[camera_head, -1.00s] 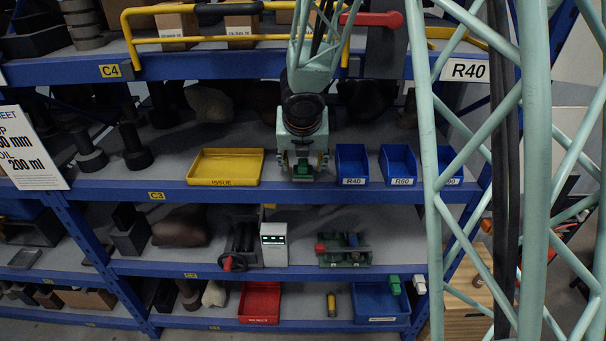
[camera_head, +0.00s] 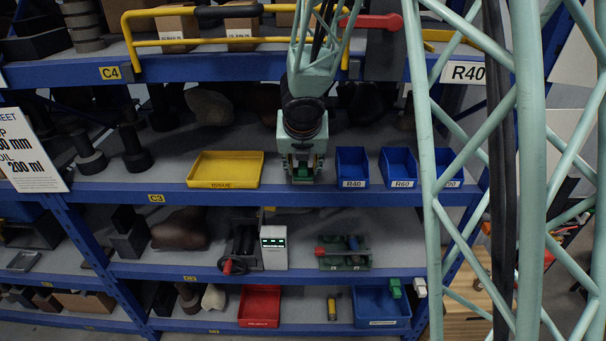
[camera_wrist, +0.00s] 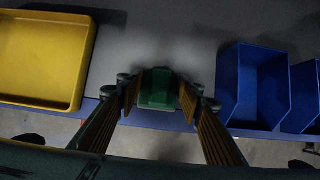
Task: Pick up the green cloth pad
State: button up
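The green cloth pad (camera_wrist: 159,88) shows in the wrist view as a small green block near the shelf's front edge, between the two fingers of my gripper (camera_wrist: 160,95). The fingers stand apart, one on each side of the pad, with their tips close to its sides. I cannot make out clear contact. In the head view my gripper (camera_head: 303,177) points down at the C3 shelf, and the green pad (camera_head: 303,170) is partly hidden between the fingers.
A yellow tray (camera_head: 225,184) is left of my gripper on the C3 shelf (camera_head: 130,187). Blue bins (camera_head: 352,168) stand close on the right. The shelf below holds a small device with a green display (camera_head: 274,243). A pale-green lattice frame (camera_head: 425,150) rises at right.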

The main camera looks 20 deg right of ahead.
jog(key=c, duration=0.4)
jog(key=shift+o, duration=0.2)
jog(key=shift+r, duration=0.25)
